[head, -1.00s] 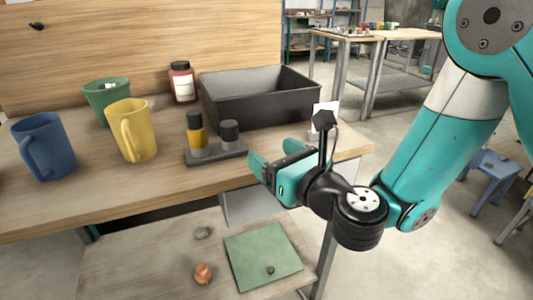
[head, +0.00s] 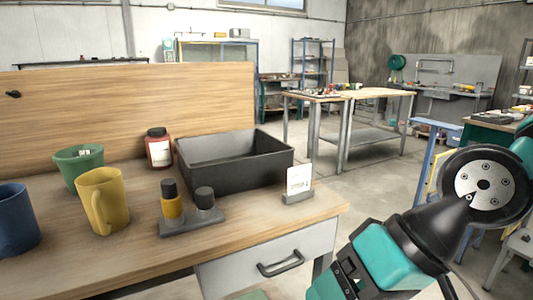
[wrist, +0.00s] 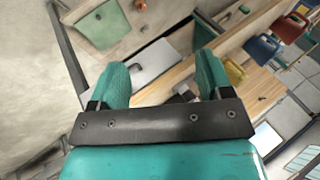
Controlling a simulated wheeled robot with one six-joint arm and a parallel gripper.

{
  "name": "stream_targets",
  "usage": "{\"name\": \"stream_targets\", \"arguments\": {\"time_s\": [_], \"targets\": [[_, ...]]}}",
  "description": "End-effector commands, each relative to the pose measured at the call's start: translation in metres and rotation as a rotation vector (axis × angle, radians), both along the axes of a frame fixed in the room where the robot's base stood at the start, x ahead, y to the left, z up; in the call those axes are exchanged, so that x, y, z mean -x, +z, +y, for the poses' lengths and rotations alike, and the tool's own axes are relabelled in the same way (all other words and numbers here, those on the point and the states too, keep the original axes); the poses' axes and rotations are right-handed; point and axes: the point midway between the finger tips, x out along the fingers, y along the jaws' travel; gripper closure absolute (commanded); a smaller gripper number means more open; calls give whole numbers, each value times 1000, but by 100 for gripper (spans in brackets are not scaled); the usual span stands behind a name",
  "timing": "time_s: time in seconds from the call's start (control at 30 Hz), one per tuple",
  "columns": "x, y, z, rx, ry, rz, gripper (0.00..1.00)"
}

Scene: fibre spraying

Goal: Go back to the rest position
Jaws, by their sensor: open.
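My gripper (wrist: 162,78) is open in the wrist view, its two teal fingers apart with nothing between them. In the head view, its teal body is at the bottom right, in front of the bench's right end, and its fingertips are not clearly visible. The wooden workbench (head: 130,254) is to the left of my gripper. A grey drawer (head: 268,262) with a dark handle is under the bench top.
Open floor (head: 365,192) lies beyond the bench.

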Motion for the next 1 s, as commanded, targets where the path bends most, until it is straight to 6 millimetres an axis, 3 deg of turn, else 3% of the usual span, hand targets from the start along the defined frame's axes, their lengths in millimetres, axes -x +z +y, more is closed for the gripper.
{"name": "stream_targets", "arguments": {"time_s": [0.17, 0.2, 0.4, 0.63, 0.77, 1.0], "targets": [[29, 2, -55, 229, 201, -57, 28], [33, 11, -62, 259, 231, -55, 28], [32, 67, -59, 250, 227, -50, 28], [32, 116, -59, 249, 226, -49, 28], [31, 126, -59, 248, 226, -49, 28], [31, 123, -59, 248, 226, -49, 28]]}}
